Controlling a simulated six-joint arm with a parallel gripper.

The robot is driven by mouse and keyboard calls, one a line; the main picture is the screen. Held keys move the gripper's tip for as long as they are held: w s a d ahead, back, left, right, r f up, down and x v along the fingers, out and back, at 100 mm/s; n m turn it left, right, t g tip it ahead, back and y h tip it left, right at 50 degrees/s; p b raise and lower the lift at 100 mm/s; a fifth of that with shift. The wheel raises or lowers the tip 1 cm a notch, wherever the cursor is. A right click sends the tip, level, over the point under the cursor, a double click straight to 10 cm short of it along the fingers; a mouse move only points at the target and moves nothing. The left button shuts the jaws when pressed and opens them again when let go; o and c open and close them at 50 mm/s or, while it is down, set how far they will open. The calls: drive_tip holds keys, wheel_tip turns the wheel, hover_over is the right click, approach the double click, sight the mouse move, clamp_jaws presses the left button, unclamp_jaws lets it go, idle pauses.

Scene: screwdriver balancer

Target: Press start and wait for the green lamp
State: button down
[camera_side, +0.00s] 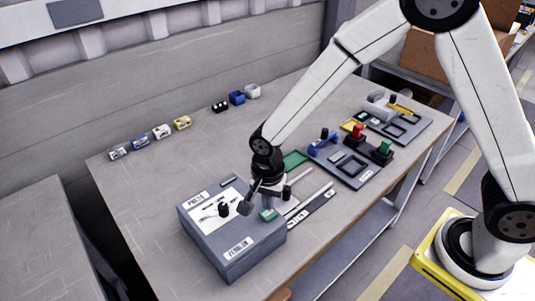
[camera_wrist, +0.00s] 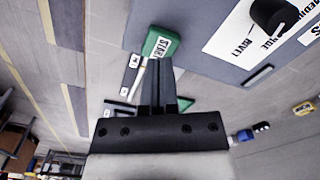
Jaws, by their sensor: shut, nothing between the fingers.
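The grey control box (camera_side: 232,258) stands on the table with a white dial panel and a black knob (camera_side: 224,209). The knob also shows in the wrist view (camera_wrist: 272,14). The green start button (camera_side: 268,214) is on the box's right part; in the wrist view (camera_wrist: 160,43) its "START" lettering is partly readable. My gripper (camera_side: 246,207) is shut and empty, low over the box close to the button. In the wrist view its fingertips (camera_wrist: 157,64) overlap the button's lower edge; I cannot tell whether they touch it. I see no lamp clearly lit green.
Small coloured blocks (camera_side: 162,131) stand in a row along the table's back. Dark trays (camera_side: 347,163) with coloured parts lie to the right. Flat strips (camera_side: 311,208) lie just right of the box.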

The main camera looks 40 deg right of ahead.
drive_tip(key=shift+f, duration=1.15)
idle(1.2)
drive_tip(key=shift+r, duration=3.5)
wheel_tip(320, 180, up, 6)
hover_over(268, 212)
drive_tip(key=s+d+f+n+t, duration=0.1)
drive_tip(key=s+d+n, duration=0.3)
drive_tip(key=d+n, duration=0.2)
drive_tip(key=s+d+f+n+t, duration=0.1)
drive_tip(key=s+d+f+n, duration=0.1)
drive_tip(key=s+d+n, duration=0.3)
drive_tip(key=shift+s+d+n+t, duration=0.3)
drive_tip(key=shift+d+n, duration=0.2)
drive_tip(key=shift+d, duration=1.45)
